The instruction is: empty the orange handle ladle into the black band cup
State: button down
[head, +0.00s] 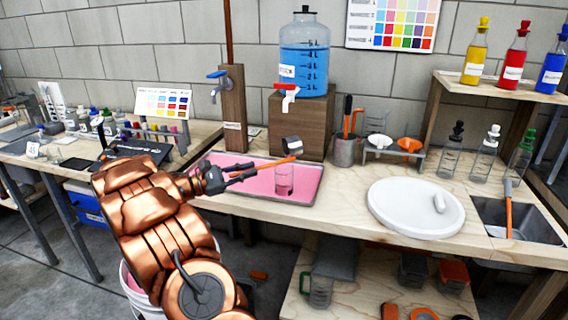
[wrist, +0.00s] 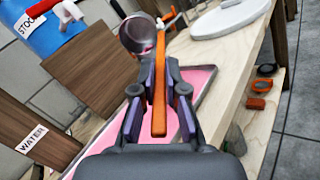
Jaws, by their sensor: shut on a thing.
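My gripper (head: 238,173) is shut on the orange handle (wrist: 159,92) of the ladle; the wrist view shows the handle between the two fingers (wrist: 160,75). The ladle's grey metal bowl (head: 292,145) is held in the air beyond the fingertips, and it also shows in the wrist view (wrist: 138,34). The bowl looks tilted; I cannot tell what is in it. A clear cup (head: 284,180) stands upright on the pink tray, below the bowl in the head view. A dark patch shows near its base, but I cannot make out a band clearly.
The pink tray (head: 313,191) has a raised metal rim. Behind it stand a blue water jug (head: 304,57) on a wooden block (head: 290,120) and a tap post (head: 231,110). A tool holder (head: 345,151) and a round white board (head: 400,205) are to the right.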

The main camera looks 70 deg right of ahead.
aim_at(263, 166)
jog(key=shift+s+d+r+t+y+p, duration=0.1)
jog(key=shift+r+t+y+p, duration=0.45)
jog(key=shift+r+p, duration=0.3)
jog(key=shift+s+d+r+t+y+p, duration=0.1)
jog(key=shift+r+t+y+p, duration=0.5)
jog(key=shift+r, duration=0.45)
jog(key=r+p, duration=0.1)
jog(key=s+d+r+t+y+p, duration=0.1)
jog(key=p, duration=0.1)
jog(key=shift+s+d+r, duration=0.15)
jog(key=shift+s, duration=0.05)
jog(key=r+p, duration=0.1)
jog(key=p, duration=0.1)
jog(key=s+d+r+t+y+p, duration=0.1)
jog(key=p, duration=0.2)
jog(key=r+t+y+p, duration=0.1)
jog(key=p, duration=0.1)
jog(key=shift+s+d+t+y, duration=0.25)
jog(key=shift+s, duration=0.05)
jog(key=s+d+r+t+y+p, duration=0.1)
jog(key=p, duration=0.3)
jog(key=shift+r, duration=0.1)
jog(key=s+d+r+t+y+p, duration=0.2)
jog(key=s+d+t+y+p, duration=0.4)
jog(key=s+d+p, duration=0.5)
jog(key=shift+s+d+t, duration=0.25)
jog(key=shift+s+t, duration=0.25)
dwell(0.3)
